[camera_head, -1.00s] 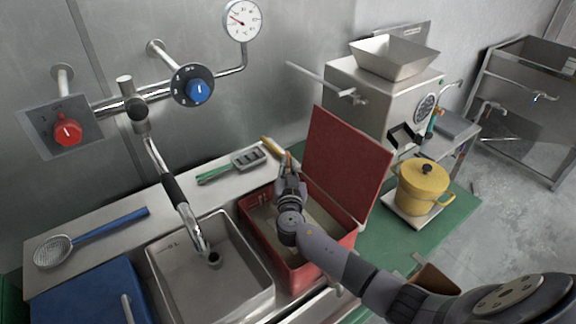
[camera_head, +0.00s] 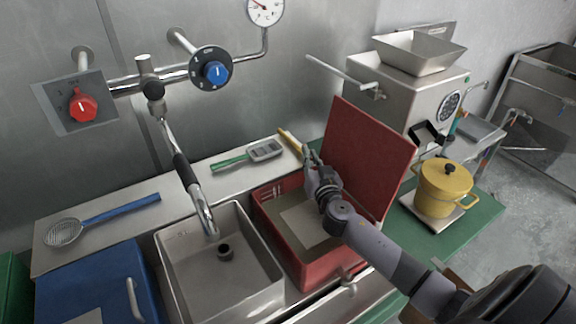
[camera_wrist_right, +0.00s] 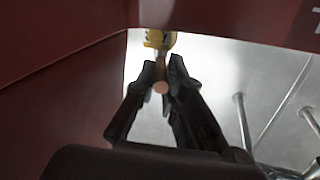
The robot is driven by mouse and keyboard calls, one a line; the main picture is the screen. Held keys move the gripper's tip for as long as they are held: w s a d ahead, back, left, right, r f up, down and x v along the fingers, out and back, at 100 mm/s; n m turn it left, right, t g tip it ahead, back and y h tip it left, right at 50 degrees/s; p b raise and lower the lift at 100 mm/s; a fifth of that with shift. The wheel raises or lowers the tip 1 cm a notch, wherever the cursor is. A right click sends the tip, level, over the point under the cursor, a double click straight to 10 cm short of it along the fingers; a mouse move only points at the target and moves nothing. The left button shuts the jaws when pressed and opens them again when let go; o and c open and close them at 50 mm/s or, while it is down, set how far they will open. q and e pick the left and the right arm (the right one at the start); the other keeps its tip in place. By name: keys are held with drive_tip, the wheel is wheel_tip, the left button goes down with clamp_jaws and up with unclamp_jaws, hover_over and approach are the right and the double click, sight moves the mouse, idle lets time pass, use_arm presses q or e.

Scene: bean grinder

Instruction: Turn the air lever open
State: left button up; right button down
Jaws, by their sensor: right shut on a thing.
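My right gripper (camera_head: 309,152) is at the back of the open red box (camera_head: 279,232), beside its raised red lid (camera_head: 362,155). In the right wrist view, its dark fingers (camera_wrist_right: 164,75) are shut on a slim brown stick with a round tan end (camera_wrist_right: 161,87). A yellow part (camera_wrist_right: 160,40) shows just beyond the fingertips. A yellow thing (camera_head: 289,139) also shows behind the gripper in the head view. I cannot tell which thing is the air lever. A red knob (camera_head: 83,104) and a blue knob (camera_head: 215,72) are on the wall. My left gripper is not in view.
A sink (camera_head: 240,275) with a tap stands left of the red box. A skimmer (camera_head: 65,232) and a green-handled tool (camera_head: 265,150) lie on the counter. A steel grinder (camera_head: 400,95) and a yellow pot (camera_head: 443,190) stand on the right.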

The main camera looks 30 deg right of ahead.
drive_tip(key=shift+d+f+n+y, duration=0.1)
drive_tip(key=shift+d+n+y, duration=0.1)
drive_tip(key=shift+n+y, duration=0.4)
drive_tip(key=c, duration=1.7)
unclamp_jaws()
drive_tip(key=shift+o, duration=0.2)
drive_tip(key=v, duration=0.7)
drive_tip(key=shift+s, duration=0.35)
